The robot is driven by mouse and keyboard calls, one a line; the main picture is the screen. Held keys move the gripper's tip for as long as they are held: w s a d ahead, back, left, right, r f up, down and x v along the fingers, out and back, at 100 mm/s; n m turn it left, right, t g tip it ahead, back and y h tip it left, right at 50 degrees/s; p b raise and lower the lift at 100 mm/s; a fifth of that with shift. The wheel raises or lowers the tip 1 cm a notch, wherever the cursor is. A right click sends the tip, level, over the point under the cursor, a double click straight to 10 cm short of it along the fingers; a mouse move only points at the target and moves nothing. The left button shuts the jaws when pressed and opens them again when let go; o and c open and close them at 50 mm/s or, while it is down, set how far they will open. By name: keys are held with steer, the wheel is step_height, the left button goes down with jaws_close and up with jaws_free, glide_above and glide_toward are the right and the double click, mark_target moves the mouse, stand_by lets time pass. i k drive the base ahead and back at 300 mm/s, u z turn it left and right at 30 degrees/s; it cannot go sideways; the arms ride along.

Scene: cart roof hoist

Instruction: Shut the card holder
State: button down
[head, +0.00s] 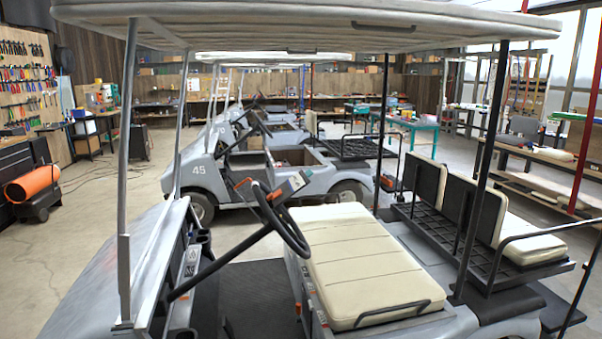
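A golf cart fills the foreground. Its black steering wheel (294,238) is tilted on a long column left of the cream seat. A small grey and orange box-like piece (288,187) shows at the upper part of the wheel. It may be the card holder, but it is too small to tell whether a lid or clip on it is open. An orange and dark piece (245,188) shows just left of the wheel. My gripper is not in view, so its place relative to these things cannot be told.
The cart's roof (300,24) spans the top on thin posts (126,170). The cream seat (360,262) lies right of the wheel. More carts (205,170) stand behind. An orange cylinder (32,183) lies at left. Open concrete floor (100,210) shows at left.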

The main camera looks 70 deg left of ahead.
mark_target(299, 179)
steer(key=z, duration=0.1)
steer(key=k, duration=0.95)
steer(key=u, duration=2.15)
steer(key=i, duration=1)
steer(key=u, duration=0.05)
